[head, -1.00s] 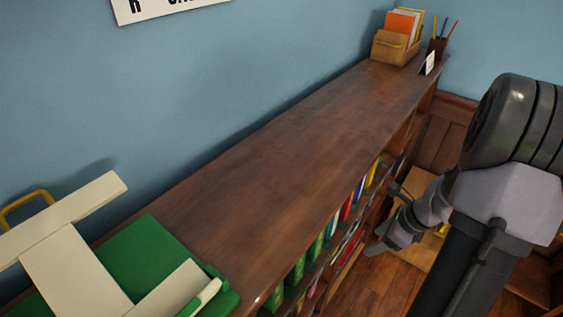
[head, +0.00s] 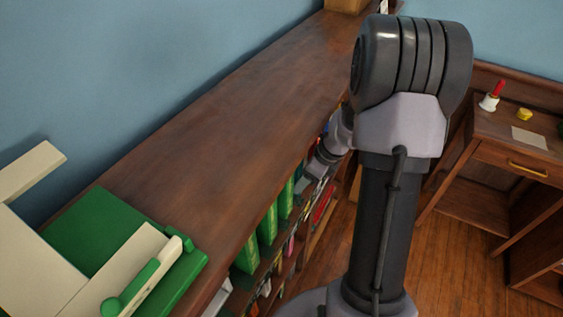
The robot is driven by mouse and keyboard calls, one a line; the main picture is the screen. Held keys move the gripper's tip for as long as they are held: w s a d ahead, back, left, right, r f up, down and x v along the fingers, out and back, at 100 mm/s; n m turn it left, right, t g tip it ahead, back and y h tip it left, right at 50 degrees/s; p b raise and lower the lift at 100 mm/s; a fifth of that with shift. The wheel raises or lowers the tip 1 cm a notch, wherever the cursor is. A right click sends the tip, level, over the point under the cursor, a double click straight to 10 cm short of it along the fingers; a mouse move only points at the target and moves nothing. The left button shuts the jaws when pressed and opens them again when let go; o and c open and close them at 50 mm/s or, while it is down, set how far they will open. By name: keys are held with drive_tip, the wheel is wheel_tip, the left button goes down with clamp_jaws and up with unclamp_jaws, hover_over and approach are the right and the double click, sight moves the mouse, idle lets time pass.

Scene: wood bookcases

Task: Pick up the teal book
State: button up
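The wooden bookcase (head: 215,135) runs diagonally from lower left to upper right. Several upright green books (head: 267,225) stand on its upper shelf, below the top. My gripper (head: 308,184) is at the open front of the shelf, close to the far end of the green books. Its fingers are small and partly lost against the shelf, so I cannot tell whether they are open or touch a book. My arm hides the books beyond it.
A green and cream object (head: 105,235) lies on the near end of the bookcase top. The rest of the top is mostly bare. At right stands a wooden desk (head: 510,145) with a red-handled bell (head: 492,95) and a yellow item (head: 524,114). Open floor lies between.

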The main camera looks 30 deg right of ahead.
drive_tip(key=shift+f, duration=0.25)
idle(0.3)
drive_tip(key=shift+c, duration=0.2)
clamp_jaws()
idle(1.3)
